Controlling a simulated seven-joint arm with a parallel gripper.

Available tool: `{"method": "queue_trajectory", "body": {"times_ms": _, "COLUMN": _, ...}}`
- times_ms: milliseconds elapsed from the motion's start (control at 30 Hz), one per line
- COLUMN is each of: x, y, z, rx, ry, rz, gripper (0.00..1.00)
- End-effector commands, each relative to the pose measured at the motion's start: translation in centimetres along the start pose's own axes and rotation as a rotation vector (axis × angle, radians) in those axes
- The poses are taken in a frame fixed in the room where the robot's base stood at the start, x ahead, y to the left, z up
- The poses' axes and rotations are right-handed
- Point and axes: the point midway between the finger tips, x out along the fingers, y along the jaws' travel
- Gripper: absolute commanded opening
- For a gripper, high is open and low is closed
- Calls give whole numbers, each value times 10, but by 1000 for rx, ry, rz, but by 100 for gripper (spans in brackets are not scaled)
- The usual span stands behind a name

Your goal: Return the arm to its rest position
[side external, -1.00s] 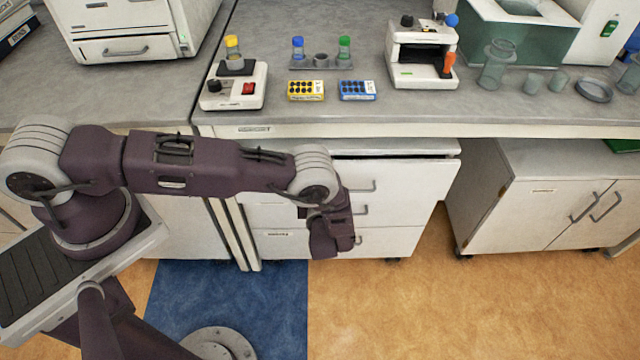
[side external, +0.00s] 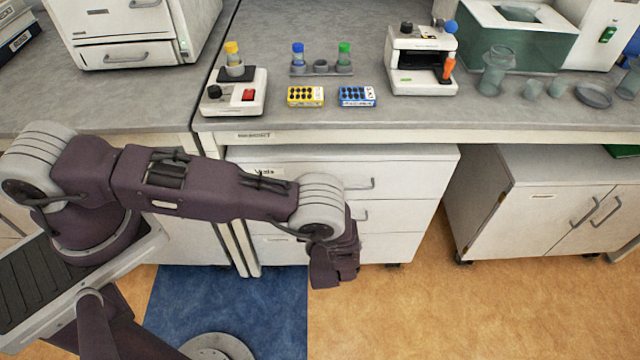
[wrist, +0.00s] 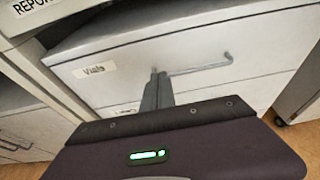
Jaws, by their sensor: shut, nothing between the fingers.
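My purple-and-grey arm reaches to the right in front of the bench, below the level of its top. My gripper (side external: 335,272) hangs at the arm's end, pointing down in front of the white drawer unit (side external: 405,215). In the wrist view its grey fingers (wrist: 157,88) are together with nothing between them. Behind them is a drawer front (wrist: 200,62) with a handle and a label reading "Vials". From the picture I cannot tell how far the fingers are from the drawer.
On the bench stand a hotplate-like device (side external: 235,92) with a yellow-capped vial, a rack (side external: 320,70) with blue- and green-capped vials, yellow (side external: 305,96) and blue (side external: 357,96) boxes, and a white instrument (side external: 420,60). A white cabinet (side external: 530,205) stands at right. The floor between is clear.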

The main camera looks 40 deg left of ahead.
Motion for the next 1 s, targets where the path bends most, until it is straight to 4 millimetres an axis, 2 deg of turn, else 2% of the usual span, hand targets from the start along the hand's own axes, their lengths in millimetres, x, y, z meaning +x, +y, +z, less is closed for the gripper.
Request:
{"method": "queue_trajectory", "body": {"times_ms": 33, "x": -14, "y": -2, "z": 0, "rx": 0, "ry": 1, "rz": -4, "gripper": 0}}
{"method": "queue_trajectory", "body": {"times_ms": 133, "x": -34, "y": -1, "z": 0, "rx": -1, "ry": 1, "rz": -2, "gripper": 0}}
{"method": "queue_trajectory", "body": {"times_ms": 267, "x": -48, "y": 0, "z": 0, "rx": -2, "ry": 1, "rz": 2, "gripper": 0}}
{"method": "queue_trajectory", "body": {"times_ms": 367, "x": -54, "y": -3, "z": 20, "rx": -61, "ry": 18, "rz": 48, "gripper": 0}}
{"method": "queue_trajectory", "body": {"times_ms": 467, "x": -61, "y": -4, "z": 74, "rx": -230, "ry": 71, "rz": 182, "gripper": 0}}
{"method": "queue_trajectory", "body": {"times_ms": 500, "x": -65, "y": 0, "z": 102, "rx": -320, "ry": 101, "rz": 252, "gripper": 0}}
{"method": "queue_trajectory", "body": {"times_ms": 567, "x": -73, "y": 10, "z": 143, "rx": -462, "ry": 150, "rz": 359, "gripper": 0}}
{"method": "queue_trajectory", "body": {"times_ms": 600, "x": -80, "y": 18, "z": 169, "rx": -560, "ry": 182, "rz": 427, "gripper": 0}}
{"method": "queue_trajectory", "body": {"times_ms": 700, "x": -102, "y": 47, "z": 232, "rx": -817, "ry": 268, "rz": 589, "gripper": 0}}
{"method": "queue_trajectory", "body": {"times_ms": 800, "x": -130, "y": 82, "z": 285, "rx": -1087, "ry": 359, "rz": 730, "gripper": 0}}
{"method": "queue_trajectory", "body": {"times_ms": 900, "x": -165, "y": 118, "z": 325, "rx": -1363, "ry": 451, "rz": 841, "gripper": 0}}
{"method": "queue_trajectory", "body": {"times_ms": 1000, "x": -204, "y": 151, "z": 352, "rx": -1642, "ry": 545, "rz": 920, "gripper": 0}}
